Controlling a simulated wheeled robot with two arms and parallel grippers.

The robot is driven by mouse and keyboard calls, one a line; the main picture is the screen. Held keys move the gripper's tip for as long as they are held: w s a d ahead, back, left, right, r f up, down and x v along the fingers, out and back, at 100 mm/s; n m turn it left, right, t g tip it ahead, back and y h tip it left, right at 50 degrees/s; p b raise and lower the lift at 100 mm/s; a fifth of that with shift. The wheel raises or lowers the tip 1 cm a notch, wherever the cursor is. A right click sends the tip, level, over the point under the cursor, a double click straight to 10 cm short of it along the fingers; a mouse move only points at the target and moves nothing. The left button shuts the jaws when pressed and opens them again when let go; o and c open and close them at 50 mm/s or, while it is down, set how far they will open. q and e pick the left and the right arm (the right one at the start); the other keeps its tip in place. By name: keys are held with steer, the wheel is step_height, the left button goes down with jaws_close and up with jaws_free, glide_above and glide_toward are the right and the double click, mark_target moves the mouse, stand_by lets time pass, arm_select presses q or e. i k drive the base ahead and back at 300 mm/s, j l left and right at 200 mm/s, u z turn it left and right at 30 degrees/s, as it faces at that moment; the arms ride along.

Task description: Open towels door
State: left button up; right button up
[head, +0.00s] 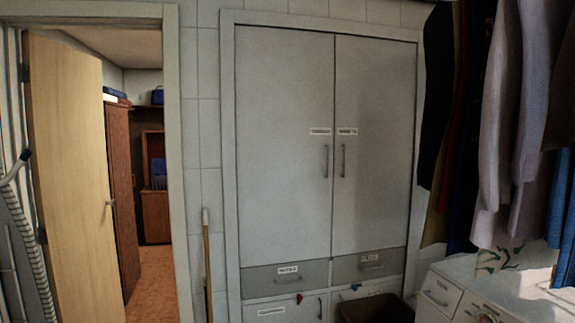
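A built-in grey-white cabinet (228,150) stands against the tiled wall. Its tall left door (285,150) and tall right door (375,190) are shut, with upright handles (326,161) beside the middle seam. A white label (320,132) is on the left door and another (347,131) on the right door. Two labelled drawers (310,273) (345,270) lie below, shut. Lower doors (290,311) show at the bottom, cut off by the frame, the left one labelled too. The lettering is too small for me to tell which door is the towels door. Neither gripper is in view.
A wooden door (70,160) stands open at left, into another room. A stick (206,265) leans by the cabinet. A dark bin (376,309) partly blocks the lower right door. Clothes (510,120) hang at right above a white appliance (480,290).

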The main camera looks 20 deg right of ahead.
mark_target(285, 89)
steer(key=i+l+u, duration=0.2)
steer(key=i+l, duration=0.6)
steer(key=i, duration=0.05)
